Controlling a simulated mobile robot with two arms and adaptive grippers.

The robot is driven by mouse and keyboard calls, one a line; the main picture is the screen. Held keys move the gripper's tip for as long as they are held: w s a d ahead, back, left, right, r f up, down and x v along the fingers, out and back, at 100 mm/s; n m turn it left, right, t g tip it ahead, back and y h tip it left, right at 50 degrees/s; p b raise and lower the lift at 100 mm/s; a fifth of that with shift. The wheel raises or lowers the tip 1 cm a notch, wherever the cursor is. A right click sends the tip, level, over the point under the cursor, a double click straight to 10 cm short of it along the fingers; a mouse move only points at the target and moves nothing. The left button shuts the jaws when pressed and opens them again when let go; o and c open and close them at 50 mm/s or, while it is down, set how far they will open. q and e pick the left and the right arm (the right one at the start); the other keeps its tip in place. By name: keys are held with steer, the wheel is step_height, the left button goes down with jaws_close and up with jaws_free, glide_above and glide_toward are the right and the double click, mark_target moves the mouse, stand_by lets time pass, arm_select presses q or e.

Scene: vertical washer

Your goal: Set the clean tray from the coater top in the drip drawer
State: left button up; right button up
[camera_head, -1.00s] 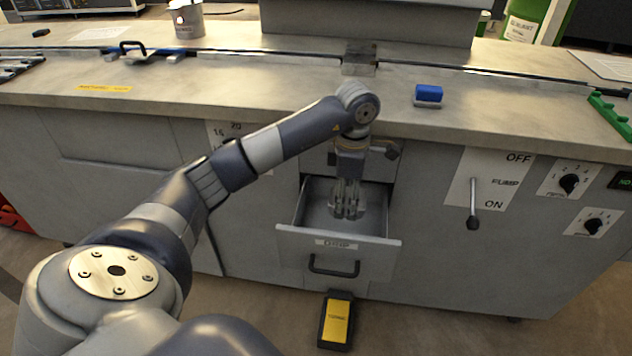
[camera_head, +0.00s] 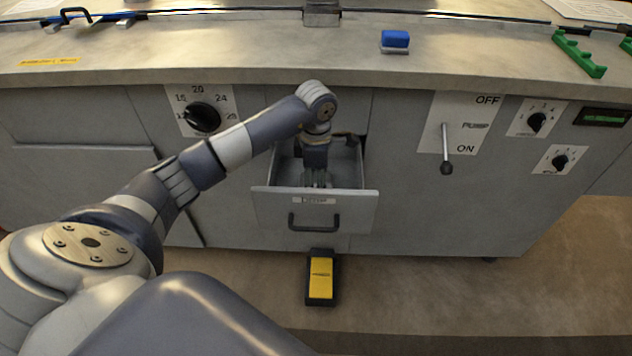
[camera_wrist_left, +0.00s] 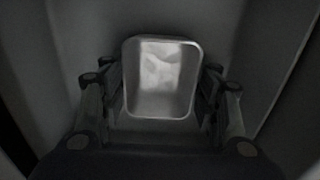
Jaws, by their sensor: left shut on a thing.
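The drip drawer (camera_head: 345,213) is pulled open below the counter. My left gripper (camera_head: 317,180) points down inside it, with its fingertips partly hidden behind the drawer front. In the left wrist view, a small pale rectangular tray with rounded corners (camera_wrist_left: 160,82) sits between the fingers of my left gripper (camera_wrist_left: 160,95), which is shut on it. Dark drawer walls (camera_wrist_left: 283,50) surround it. I cannot tell whether the tray touches the drawer floor. The tray is hidden in the head view. My right gripper is not in view.
A blue block-like item (camera_head: 395,40) and a green rack (camera_head: 579,54) stand on the counter (camera_head: 200,62). A pump lever (camera_head: 446,150) and knobs are on the front panel at right. A black and yellow pedal (camera_head: 320,278) lies on the floor below the drawer.

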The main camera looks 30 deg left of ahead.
arm_select(q)
steer(key=o, duration=0.8)
steer(key=shift+o, duration=0.2)
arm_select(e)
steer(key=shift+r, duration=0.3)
arm_select(q)
step_height(320, 180, up, 12)
steer(key=p, duration=0.1)
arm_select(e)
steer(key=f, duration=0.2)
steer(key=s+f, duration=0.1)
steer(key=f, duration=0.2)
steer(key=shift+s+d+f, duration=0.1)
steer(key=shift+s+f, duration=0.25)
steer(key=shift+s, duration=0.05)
